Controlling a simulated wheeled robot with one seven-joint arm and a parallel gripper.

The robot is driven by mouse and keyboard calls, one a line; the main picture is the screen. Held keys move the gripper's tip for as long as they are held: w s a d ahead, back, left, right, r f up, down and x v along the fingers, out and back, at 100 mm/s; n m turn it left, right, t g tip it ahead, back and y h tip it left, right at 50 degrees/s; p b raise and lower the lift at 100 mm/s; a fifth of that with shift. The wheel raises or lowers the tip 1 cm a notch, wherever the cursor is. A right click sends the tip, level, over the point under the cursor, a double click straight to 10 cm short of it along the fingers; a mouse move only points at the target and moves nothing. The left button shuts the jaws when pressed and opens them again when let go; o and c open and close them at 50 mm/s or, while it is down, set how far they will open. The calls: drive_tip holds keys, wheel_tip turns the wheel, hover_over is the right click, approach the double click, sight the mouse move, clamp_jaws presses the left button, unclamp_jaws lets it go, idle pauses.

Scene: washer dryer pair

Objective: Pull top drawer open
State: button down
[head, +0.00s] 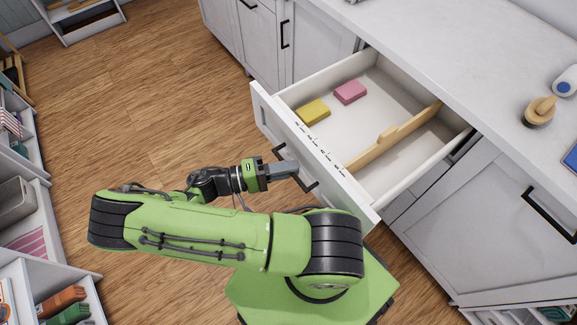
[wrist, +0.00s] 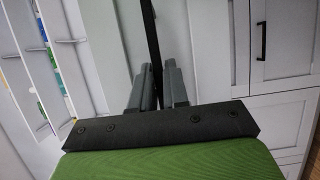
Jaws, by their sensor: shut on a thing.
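The top drawer (head: 375,130) is pulled well out from the white cabinet in the head view, and its inside shows. Its black bar handle (head: 308,184) is on the front panel. My gripper (head: 293,169) is at this handle, shut on it. In the wrist view my gripper's grey fingers (wrist: 161,85) stand on both sides of the black handle bar (wrist: 152,45), which runs upward in the picture. Part of the handle is hidden behind the fingers in the head view.
Inside the drawer lie a yellow sponge (head: 313,111), a pink sponge (head: 350,92) and a wooden divider (head: 395,137). A brush (head: 540,112) stands on the white countertop (head: 455,65). Shelves (head: 30,215) line the left side. The wooden floor (head: 165,100) between is clear.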

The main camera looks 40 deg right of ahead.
drive_tip(key=c, duration=1.2)
unclamp_jaws()
drive_tip(key=p+v, duration=0.2)
drive_tip(key=v, duration=1.3)
drive_tip(key=shift+w+a, duration=0.2)
drive_tip(key=shift+a, duration=0.2)
drive_tip(key=shift+f, duration=0.1)
